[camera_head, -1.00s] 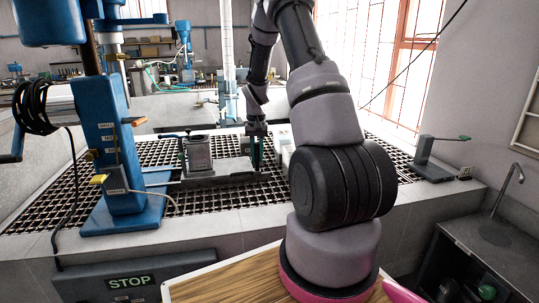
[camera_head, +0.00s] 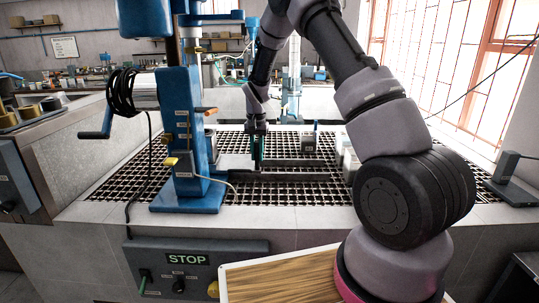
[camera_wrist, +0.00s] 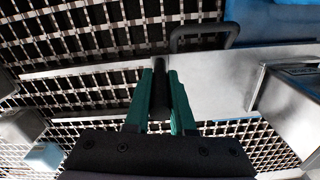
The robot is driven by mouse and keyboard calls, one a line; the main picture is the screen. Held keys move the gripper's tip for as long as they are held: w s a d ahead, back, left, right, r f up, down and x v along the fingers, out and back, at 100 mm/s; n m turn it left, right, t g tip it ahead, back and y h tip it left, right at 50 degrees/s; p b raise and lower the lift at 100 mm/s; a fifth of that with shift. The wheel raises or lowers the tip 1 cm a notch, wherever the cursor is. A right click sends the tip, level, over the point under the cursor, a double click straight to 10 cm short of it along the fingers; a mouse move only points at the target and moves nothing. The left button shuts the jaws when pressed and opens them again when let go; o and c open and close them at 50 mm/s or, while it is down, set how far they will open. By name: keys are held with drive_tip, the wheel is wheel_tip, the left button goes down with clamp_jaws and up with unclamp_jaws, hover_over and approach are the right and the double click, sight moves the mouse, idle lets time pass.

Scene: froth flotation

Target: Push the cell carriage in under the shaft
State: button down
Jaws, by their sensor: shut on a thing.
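The cell carriage is a flat grey metal plate (camera_wrist: 215,80) with a metal cell (camera_wrist: 290,105) on it, seen at the right of the wrist view. In the head view the cell (camera_head: 211,139) is mostly hidden behind the blue column of the flotation machine (camera_head: 188,125). My gripper (camera_head: 258,150) is at the carriage's right end, low over the grating. In the wrist view its green fingers (camera_wrist: 160,85) are shut on a dark upright handle (camera_wrist: 159,62) at the plate's end. The shaft's lower end is hidden, so I cannot tell its alignment with the cell.
Bare rails (camera_head: 305,172) run right from the carriage over the black grating (camera_head: 290,190). The machine's blue base (camera_head: 190,197) stands in front. A small dark box (camera_head: 308,141) and pale blocks (camera_head: 349,160) are to the right. A STOP panel (camera_head: 187,259) is below.

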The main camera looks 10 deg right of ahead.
drive_tip(key=shift+w+a, duration=0.1)
drive_tip(key=shift+a, duration=0.55)
drive_tip(key=c, duration=0.8)
unclamp_jaws()
drive_tip(key=shift+w+a, duration=0.1)
drive_tip(key=shift+o, duration=0.2)
drive_tip(key=shift+r, duration=0.15)
wheel_tip(320, 180, up, 11)
drive_tip(key=shift+f, duration=0.2)
